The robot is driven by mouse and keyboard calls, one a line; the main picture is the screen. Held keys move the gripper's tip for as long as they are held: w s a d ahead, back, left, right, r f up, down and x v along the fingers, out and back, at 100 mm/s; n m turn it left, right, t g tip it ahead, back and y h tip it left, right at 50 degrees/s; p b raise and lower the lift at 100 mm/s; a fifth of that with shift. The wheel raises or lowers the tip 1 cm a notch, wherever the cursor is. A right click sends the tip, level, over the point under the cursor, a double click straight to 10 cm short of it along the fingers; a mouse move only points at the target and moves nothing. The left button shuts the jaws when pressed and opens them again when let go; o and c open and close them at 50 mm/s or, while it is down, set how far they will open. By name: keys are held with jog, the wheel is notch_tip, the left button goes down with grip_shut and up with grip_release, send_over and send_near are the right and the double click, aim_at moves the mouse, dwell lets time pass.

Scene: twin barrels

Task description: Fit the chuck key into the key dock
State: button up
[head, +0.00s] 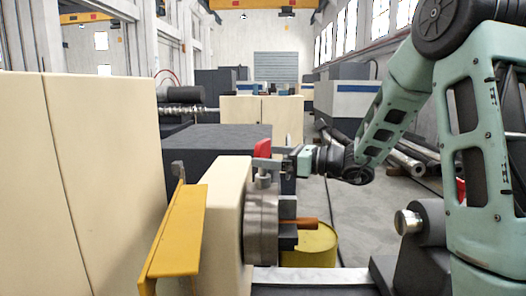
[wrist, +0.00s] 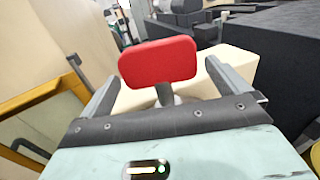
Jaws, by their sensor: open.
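The chuck key has a red block handle (head: 263,147) and a grey shank, and stands upright at the top of the lathe chuck (head: 262,225). Its lower end meets a grey round piece there; how deep it sits I cannot tell. My gripper (head: 268,163) is open at the key, coming from the right. In the wrist view the red handle (wrist: 158,60) lies between the two spread fingers, with gaps on both sides. A small grey fitting (head: 178,169) tops the yellow guard to the left; I cannot tell whether it is the key dock.
The yellow guard (head: 176,235) stands left of the cream headstock (head: 222,215). A tall cream cabinet (head: 85,180) fills the left. An orange-brown bar (head: 305,224) sticks out of the chuck jaws above a yellow barrel (head: 312,245). Open floor lies behind to the right.

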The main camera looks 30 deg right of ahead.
aim_at(266, 155)
jog(key=p+x, duration=0.2)
jog(key=x, duration=0.1)
jog(key=shift+w+a+r, duration=0.2)
jog(key=shift+a+r, duration=0.05)
jog(key=shift+w+a+f, duration=0.15)
jog(key=shift+w+a, duration=0.05)
jog(key=shift+w, duration=0.1)
jog(key=c, duration=1.1)
